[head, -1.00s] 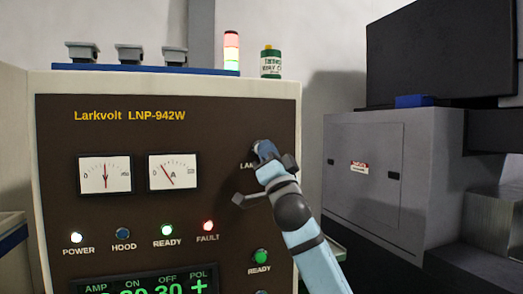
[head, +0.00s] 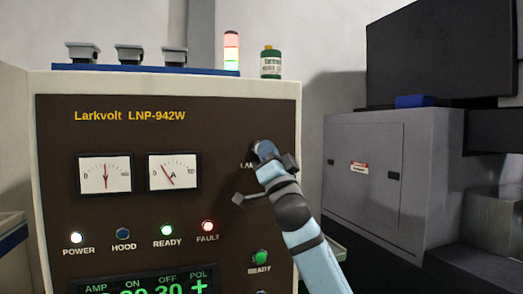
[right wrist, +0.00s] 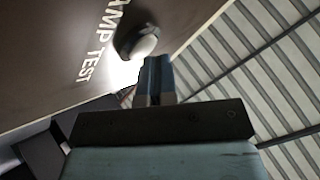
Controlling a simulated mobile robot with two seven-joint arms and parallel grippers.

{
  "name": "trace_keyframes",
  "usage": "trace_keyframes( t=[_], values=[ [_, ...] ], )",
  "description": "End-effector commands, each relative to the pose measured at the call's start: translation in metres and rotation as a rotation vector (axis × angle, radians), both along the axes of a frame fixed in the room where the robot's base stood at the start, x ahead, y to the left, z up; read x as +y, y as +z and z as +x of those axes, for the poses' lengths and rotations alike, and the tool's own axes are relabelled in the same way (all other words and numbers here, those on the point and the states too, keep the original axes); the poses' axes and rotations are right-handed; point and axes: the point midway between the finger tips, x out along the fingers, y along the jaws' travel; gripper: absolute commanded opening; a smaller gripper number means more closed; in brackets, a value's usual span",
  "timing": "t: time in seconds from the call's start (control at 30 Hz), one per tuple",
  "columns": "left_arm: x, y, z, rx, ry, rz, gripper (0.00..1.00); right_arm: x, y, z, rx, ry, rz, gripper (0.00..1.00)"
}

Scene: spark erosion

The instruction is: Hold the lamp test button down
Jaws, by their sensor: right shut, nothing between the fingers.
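The lamp test button (right wrist: 140,41) shows in the right wrist view as a pale rounded cap in a dark collar, beside the printed words "AMP TEST". My right gripper (head: 262,150) is at the upper right of the brown panel (head: 215,110) in the head view, hiding the button and most of its label. In the right wrist view its shut, empty fingers (right wrist: 156,66) overlap the edge of the cap. I cannot tell from this angle how far the button is pressed in. My left gripper is not in view.
The POWER (head: 76,238), READY (head: 167,230) and FAULT (head: 208,226) lamps look lit; the HOOD lamp (head: 123,233) is dark blue. The signal tower (head: 231,52) glows in its coloured segments. A green-and-white can (head: 270,62) stands on top. A grey machine cabinet (head: 360,185) is at right.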

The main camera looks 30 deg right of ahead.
Motion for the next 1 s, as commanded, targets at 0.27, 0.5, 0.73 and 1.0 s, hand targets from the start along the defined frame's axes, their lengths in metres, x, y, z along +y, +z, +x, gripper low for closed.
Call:
trace_keyframes(
  t=[0.27,0.5,0.73,1.0],
  values=[
    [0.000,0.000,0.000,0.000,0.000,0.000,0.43,0.000,-0.001,0.001,0.001,0.000,0.000,0.00],
    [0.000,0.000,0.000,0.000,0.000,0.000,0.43,0.000,-0.001,0.001,0.001,0.000,0.000,0.00],
    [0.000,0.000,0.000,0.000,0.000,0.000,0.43,0.001,-0.001,-0.003,0.001,0.000,0.000,0.00],
    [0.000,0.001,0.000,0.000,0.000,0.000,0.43,0.004,-0.001,-0.015,0.001,0.000,0.000,0.00]
  ],
)
